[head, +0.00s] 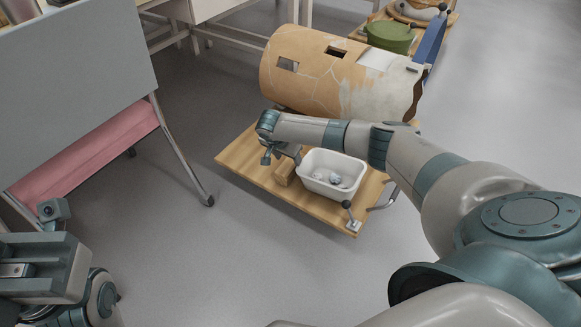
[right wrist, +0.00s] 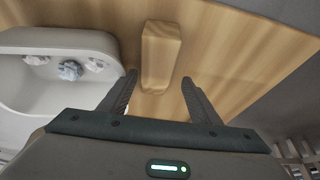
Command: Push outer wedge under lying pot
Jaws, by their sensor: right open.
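The pot (head: 335,75), an orange-tan vessel with cracks, pale patches and square holes, lies on its side at the back of the head view. A wooden wedge (head: 284,172) lies on the cart's wooden deck in front of it, and also shows in the right wrist view (right wrist: 160,52). My right gripper (head: 281,156) is open and empty over the deck. In the right wrist view its fingertips (right wrist: 160,80) appear on either side of the wedge's near end, with gaps at both sides. My left gripper (head: 40,265) is at the lower left, its fingers unclear.
A white tub (head: 332,172) with small pieces stands on the deck (head: 240,160), right of the wedge; it also shows in the right wrist view (right wrist: 60,85). A small lever (head: 350,215) stands at the front corner. A grey panel (head: 70,90) is at left. Open floor lies in front.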

